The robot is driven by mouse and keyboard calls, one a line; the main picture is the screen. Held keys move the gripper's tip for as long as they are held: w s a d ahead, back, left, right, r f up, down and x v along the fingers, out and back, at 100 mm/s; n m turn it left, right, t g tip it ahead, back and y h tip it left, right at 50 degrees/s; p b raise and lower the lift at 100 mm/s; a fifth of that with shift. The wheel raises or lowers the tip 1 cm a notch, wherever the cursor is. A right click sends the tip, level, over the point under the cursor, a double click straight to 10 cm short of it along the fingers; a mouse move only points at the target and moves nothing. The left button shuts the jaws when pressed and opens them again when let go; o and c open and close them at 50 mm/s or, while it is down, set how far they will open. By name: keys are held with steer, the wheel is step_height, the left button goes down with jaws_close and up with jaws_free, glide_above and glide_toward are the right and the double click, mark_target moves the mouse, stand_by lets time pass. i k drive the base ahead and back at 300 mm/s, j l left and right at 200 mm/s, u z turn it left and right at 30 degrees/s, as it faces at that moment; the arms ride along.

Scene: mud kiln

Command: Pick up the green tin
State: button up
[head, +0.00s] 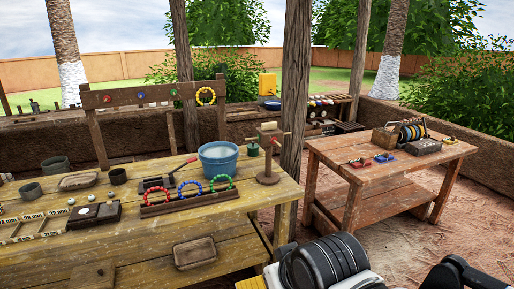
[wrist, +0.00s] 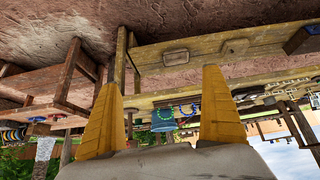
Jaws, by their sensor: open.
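My gripper (wrist: 161,78) shows in the wrist view with its two yellow fingers wide apart and nothing between them. That view is upside down, and the benches lie beyond the fingers. In the head view, a small dark green tin-like thing (head: 253,150) is at the left side of a wooden post stand, by the blue bucket. A dull grey-green round pot (head: 55,165) stands at the bench's far left, with a smaller one (head: 31,191) in front. I cannot tell for certain which is the green tin. My gripper is apart from all of them.
The long wooden bench (head: 230,213) also bears a blue bucket (head: 218,160), a rack of coloured rings (head: 187,199) and a wooden tray (head: 78,181). A second table (head: 400,168) stands right, with a bare floor gap between. A thick post (head: 295,100) rises behind.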

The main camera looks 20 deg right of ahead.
mark_target(252, 153)
steer(key=i+l, duration=0.2)
steer(key=l, duration=0.3)
steer(key=i+l, duration=0.25)
steer(key=l, duration=0.25)
steer(key=i+l+u, duration=0.1)
steer(key=l, duration=0.4)
steer(key=i+l, duration=0.35)
steer(key=l, duration=0.2)
steer(key=i+l, duration=0.2)
steer(key=l, duration=0.3)
steer(key=i+l+u, duration=0.1)
steer(key=l, duration=0.4)
steer(key=i+l, duration=0.3)
steer(key=l, duration=0.25)
steer(key=i+l, duration=0.15)
steer(key=l, duration=0.4)
steer(key=i+j, duration=0.3)
steer(key=i+u, duration=0.05)
steer(key=i, duration=0.05)
